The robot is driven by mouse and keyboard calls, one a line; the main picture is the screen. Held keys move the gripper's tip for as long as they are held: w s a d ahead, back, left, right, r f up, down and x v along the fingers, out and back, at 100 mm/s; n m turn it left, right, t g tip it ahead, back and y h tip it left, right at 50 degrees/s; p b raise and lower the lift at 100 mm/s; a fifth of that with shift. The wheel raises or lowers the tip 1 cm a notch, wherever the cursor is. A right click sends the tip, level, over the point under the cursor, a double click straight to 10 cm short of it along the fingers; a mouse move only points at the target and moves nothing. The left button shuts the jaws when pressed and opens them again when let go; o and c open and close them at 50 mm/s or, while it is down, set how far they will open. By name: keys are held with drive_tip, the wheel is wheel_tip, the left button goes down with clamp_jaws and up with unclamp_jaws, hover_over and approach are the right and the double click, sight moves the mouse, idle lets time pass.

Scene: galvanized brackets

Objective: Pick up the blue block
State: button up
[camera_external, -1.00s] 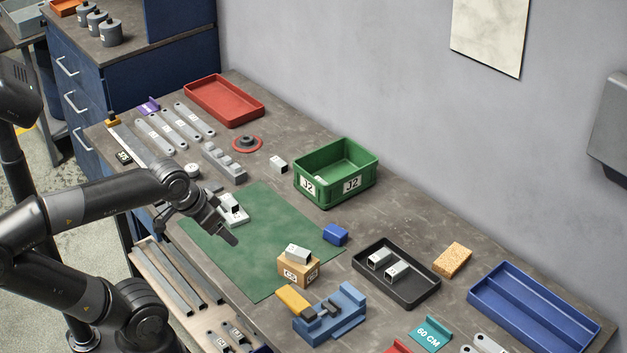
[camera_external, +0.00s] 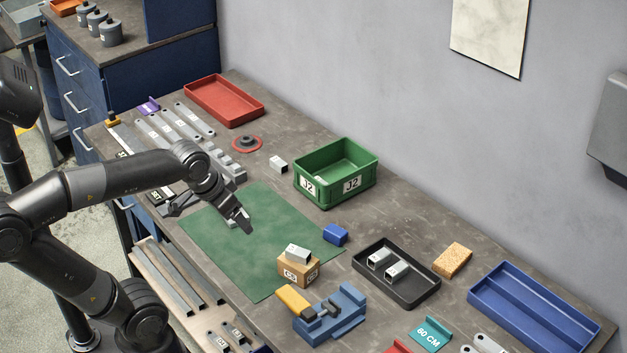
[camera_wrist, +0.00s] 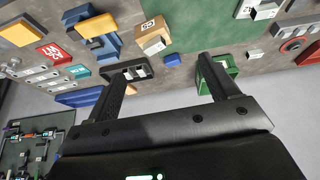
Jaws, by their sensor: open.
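The small blue block (camera_external: 335,234) lies on the workbench at the right edge of the green mat (camera_external: 262,273). In the wrist view the blue block (camera_wrist: 173,60) shows small, ahead of and between my two fingers. My gripper (camera_external: 246,222) is open and empty above the mat, to the left of the blue block and apart from it. The wrist view shows my gripper's two fingers (camera_wrist: 160,75) spread wide with nothing between them.
A cardboard box (camera_external: 298,271) with a metal bracket on top stands in front of the block. A green bin (camera_external: 337,187) is behind it. A black tray (camera_external: 397,292) with brackets is to the right, and a blue fixture (camera_external: 340,318) nearer the front. The mat's middle is clear.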

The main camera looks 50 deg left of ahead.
drive_tip(key=w+g, duration=0.1)
drive_tip(key=w, duration=0.7)
drive_tip(key=n+g, duration=0.2)
drive_tip(key=g, duration=0.2)
hover_over(336, 230)
wheel_tip(336, 230, down, 14)
wheel_tip(336, 230, down, 5)
drive_tip(key=shift+w+f, duration=0.1)
drive_tip(key=shift+w, duration=0.05)
drive_tip(key=shift+s+f, duration=0.2)
drive_tip(key=shift+f, duration=2.75)
drive_tip(key=shift+c, duration=0.3)
drive_tip(key=c, duration=1.1)
